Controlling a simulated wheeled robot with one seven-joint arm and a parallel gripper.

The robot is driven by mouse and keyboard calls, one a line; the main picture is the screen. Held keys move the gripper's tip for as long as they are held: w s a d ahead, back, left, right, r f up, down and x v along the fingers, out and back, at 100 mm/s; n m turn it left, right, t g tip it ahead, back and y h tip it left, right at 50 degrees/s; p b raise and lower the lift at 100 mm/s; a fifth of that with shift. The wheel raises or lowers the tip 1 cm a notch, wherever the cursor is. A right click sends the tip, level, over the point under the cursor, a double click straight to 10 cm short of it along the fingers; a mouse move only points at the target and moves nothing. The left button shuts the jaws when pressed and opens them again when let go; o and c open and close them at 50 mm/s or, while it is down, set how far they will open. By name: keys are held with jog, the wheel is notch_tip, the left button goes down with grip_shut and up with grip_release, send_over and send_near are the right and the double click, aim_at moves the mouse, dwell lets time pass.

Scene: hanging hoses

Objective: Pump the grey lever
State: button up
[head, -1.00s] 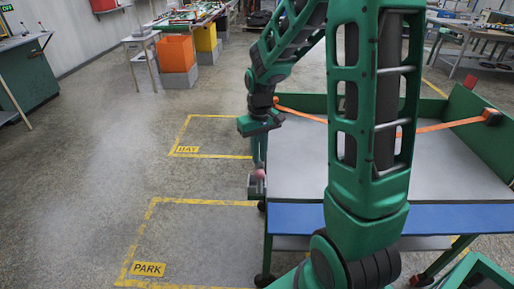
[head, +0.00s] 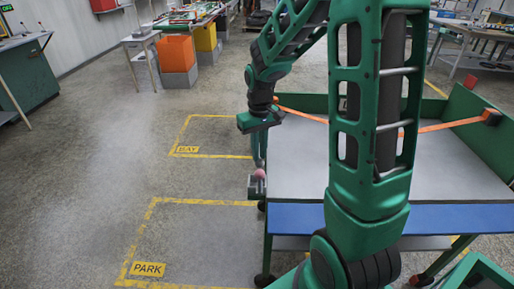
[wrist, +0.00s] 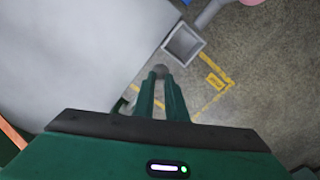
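My gripper (wrist: 161,74) points down past the left edge of the cart, its two green fingers close together. A small round grey end (wrist: 160,70) shows right at the fingertips; whether it is the grey lever, and whether the fingers clasp it, I cannot tell. Beside the tips, in the wrist view, is an open square grey socket (wrist: 184,46) with a grey bar (wrist: 209,14) running up right. A pink knob (wrist: 250,2) is cut off at the top edge. In the head view my gripper (head: 259,162) is just above the pink knob (head: 258,174) and a grey block (head: 257,188).
The green cart (head: 290,213) with a grey top and blue front edge stands at right. An orange strap (head: 440,127) crosses its back. Yellow floor outlines marked BAY (head: 187,149) and PARK (head: 148,269) lie on the left, where the floor is clear.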

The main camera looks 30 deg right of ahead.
jog(key=shift+w+r, duration=0.1)
jog(key=shift+r, duration=1.15)
jog(key=shift+w+d+r, duration=0.2)
jog(key=shift+w+r, duration=0.05)
jog(key=shift+r, duration=0.45)
jog(key=shift+w+d+r, duration=0.25)
jog(key=shift+w+r, duration=0.05)
jog(key=shift+r, duration=0.35)
jog(key=shift+w+d+r, duration=0.2)
jog(key=shift+w+r, duration=0.05)
jog(key=shift+r, duration=0.45)
jog(key=shift+r, duration=0.1)
jog(key=shift+r, duration=2.4)
jog(key=s+d+f+m, duration=0.1)
jog(key=s+m, duration=0.1)
jog(key=s, duration=1.2)
jog(key=s+d+f+m, duration=0.1)
jog(key=s+m, duration=0.2)
jog(key=s, duration=1.1)
jog(key=shift+d+f+m, duration=0.25)
jog(key=shift+d+m, duration=0.05)
jog(key=shift+d, duration=0.05)
